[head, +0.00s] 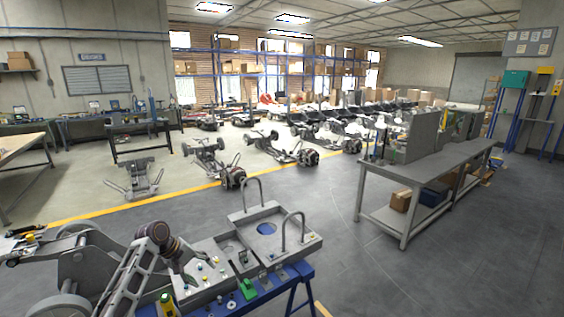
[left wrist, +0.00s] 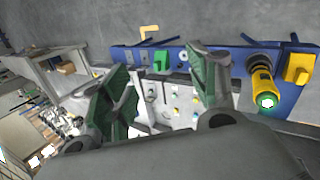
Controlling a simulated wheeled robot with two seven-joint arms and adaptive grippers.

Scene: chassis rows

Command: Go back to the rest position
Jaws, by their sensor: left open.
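Small coloured pegs on the panel show behind and between the fingers. I cannot tell the exact height of the fingers above the panel. My right gripper is in neither view.
A green block (head: 249,290) and a yellow-green cylindrical tool (head: 168,304) sit along the blue bench's front edge. A grey chassis with wheels (head: 80,258) is at the left. A long grey workbench (head: 425,166) stands at the right. Open floor lies between.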

